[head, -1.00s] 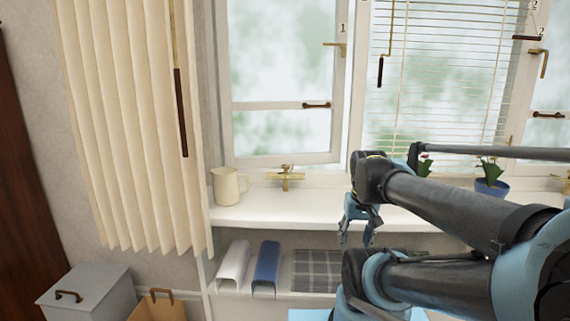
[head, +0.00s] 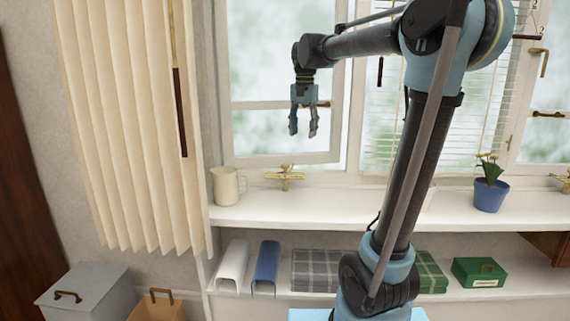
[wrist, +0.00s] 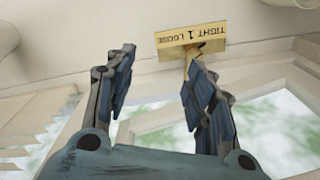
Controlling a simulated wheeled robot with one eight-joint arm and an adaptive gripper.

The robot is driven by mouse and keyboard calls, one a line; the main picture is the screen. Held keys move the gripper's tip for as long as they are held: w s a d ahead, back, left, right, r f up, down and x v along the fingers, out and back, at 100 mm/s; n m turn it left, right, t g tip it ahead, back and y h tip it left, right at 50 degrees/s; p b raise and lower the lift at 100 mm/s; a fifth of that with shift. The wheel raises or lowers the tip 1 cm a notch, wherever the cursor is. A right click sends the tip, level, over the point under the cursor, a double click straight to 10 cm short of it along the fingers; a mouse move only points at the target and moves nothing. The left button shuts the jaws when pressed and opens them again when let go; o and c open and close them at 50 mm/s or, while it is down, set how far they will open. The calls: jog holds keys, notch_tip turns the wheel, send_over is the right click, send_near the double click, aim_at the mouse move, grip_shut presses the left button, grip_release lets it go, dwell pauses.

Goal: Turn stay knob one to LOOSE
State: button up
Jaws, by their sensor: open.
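Stay knob one is brass and sits on the window sill below the left window; the head view shows its brass fitting (head: 285,177). In the wrist view its yellow plate (wrist: 190,41), marked TIGHT, 1 and LOOSE, lies ahead of my gripper. A short brass part (wrist: 192,55) under the plate is partly hidden by the right finger, and its setting is unclear. My gripper (head: 303,134) is open and empty, fingers pointing down, above the fitting and slightly right of it. It also shows in the wrist view (wrist: 160,58).
A cream mug (head: 227,186) stands on the sill (head: 330,211) left of the fitting. A blue flowerpot (head: 490,194) stands further right. The left window frame (head: 340,95) is close behind my gripper. The cream curtain (head: 125,130) hangs at left.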

notch_tip(320, 180, up, 3)
jog(key=m, duration=0.1)
send_over(285, 168)
jog(key=w, duration=0.2)
notch_tip(285, 168, down, 17)
dwell(0.4)
jog(key=c, duration=1.1)
